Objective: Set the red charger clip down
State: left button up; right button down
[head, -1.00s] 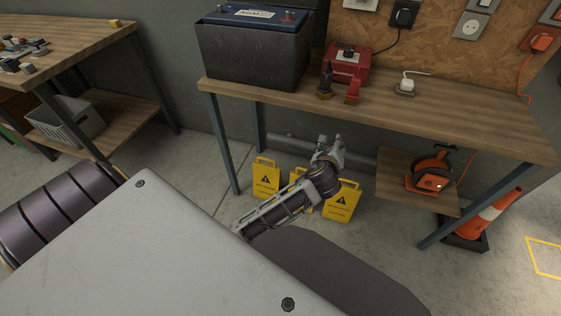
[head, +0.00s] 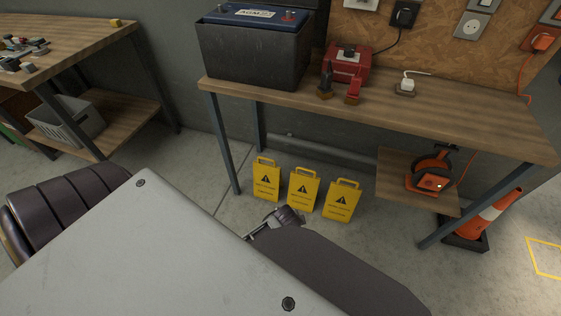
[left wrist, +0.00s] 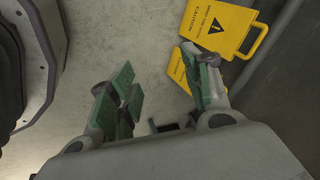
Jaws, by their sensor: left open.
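The red charger clip (head: 353,91) rests on the wooden bench, in front of the red charger (head: 349,63). A dark clip (head: 326,80) sits just left of it. In the left wrist view my left gripper (left wrist: 160,82) is open and empty, its green-padded fingers spread over the concrete floor. It is low and well away from the clip, which does not show in that view. My right gripper is in neither view.
A battery (head: 250,50) fills the bench's left end. The bench's front middle is clear.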

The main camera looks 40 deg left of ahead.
pick_arm(q)
jog(key=s+f+n+g+h, duration=0.1)
jog(key=s+f+n+g, duration=0.2)
jog(key=s+f+n, duration=0.3)
jog(key=s, duration=0.4)
jog(key=shift+s+d+f, duration=0.2)
jog(key=shift+d+f, duration=0.1)
dwell(0.4)
dwell(1.0)
